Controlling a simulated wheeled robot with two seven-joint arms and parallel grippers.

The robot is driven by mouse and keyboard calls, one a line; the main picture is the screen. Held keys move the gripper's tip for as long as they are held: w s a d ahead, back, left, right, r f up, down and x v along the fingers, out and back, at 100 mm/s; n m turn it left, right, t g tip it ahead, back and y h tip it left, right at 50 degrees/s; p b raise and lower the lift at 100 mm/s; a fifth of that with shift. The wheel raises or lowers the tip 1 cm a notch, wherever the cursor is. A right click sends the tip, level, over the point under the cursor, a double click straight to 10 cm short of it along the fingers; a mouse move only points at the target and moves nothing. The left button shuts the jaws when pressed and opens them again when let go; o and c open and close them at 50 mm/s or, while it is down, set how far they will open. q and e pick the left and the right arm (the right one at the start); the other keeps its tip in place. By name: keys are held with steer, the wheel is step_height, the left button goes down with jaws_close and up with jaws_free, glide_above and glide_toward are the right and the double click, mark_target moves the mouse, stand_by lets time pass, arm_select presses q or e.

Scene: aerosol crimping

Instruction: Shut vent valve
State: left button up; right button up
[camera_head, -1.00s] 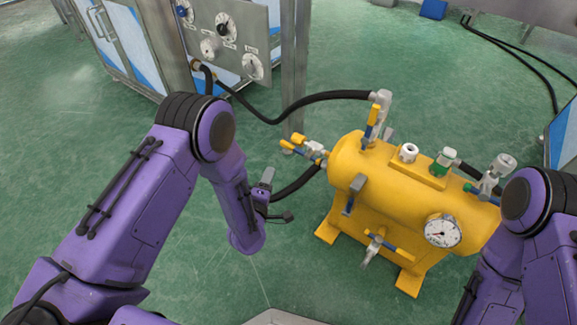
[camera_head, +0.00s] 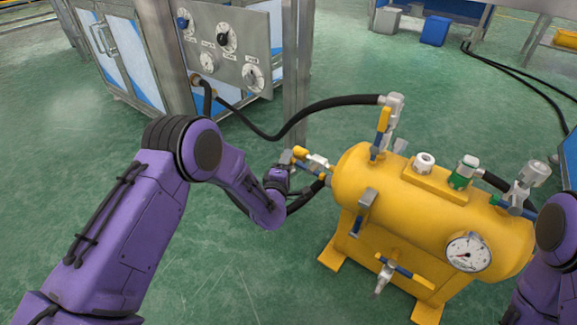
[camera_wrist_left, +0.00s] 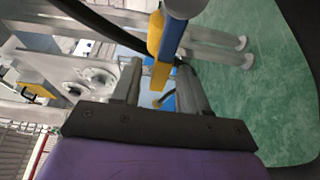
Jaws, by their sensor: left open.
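A yellow pressure tank (camera_head: 410,203) stands at the right of the head view with several valves on it. At its left end is a valve (camera_head: 317,161) with a yellow and blue handle; no label tells which valve is the vent valve. My left gripper (camera_head: 287,160) is at the outer end of this valve, its fingers small and partly hidden. In the left wrist view the fingers (camera_wrist_left: 158,78) are apart, and the yellow and blue handle (camera_wrist_left: 169,45) reaches between their tips. I cannot tell whether they touch. My right gripper is out of view.
Other valves stand on the tank's top (camera_head: 384,130), front (camera_head: 364,208) and lower front (camera_head: 384,275). A pressure gauge (camera_head: 468,252) faces front. A black hose (camera_head: 285,132) runs to the steel control panel (camera_head: 232,45). The green floor (camera_head: 240,275) in front is clear.

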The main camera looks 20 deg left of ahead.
arm_select(q)
jaws_close()
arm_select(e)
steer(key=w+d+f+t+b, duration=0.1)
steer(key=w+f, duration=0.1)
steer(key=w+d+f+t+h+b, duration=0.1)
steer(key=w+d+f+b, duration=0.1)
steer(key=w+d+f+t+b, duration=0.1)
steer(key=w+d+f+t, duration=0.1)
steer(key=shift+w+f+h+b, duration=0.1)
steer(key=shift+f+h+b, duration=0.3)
arm_select(q)
steer(key=s+d+f+n+g+h, duration=0.2)
steer(key=d+f+n+g+h, duration=0.3)
steer(key=n, duration=0.8)
steer(key=shift+s+d+f+n+h+b, duration=0.25)
steer(key=shift+d+f+n+h+b, duration=0.1)
steer(key=shift+d+f, duration=0.8)
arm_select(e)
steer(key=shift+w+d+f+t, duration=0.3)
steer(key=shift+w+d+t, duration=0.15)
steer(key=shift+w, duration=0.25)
arm_select(q)
steer(key=shift+d+r, duration=0.1)
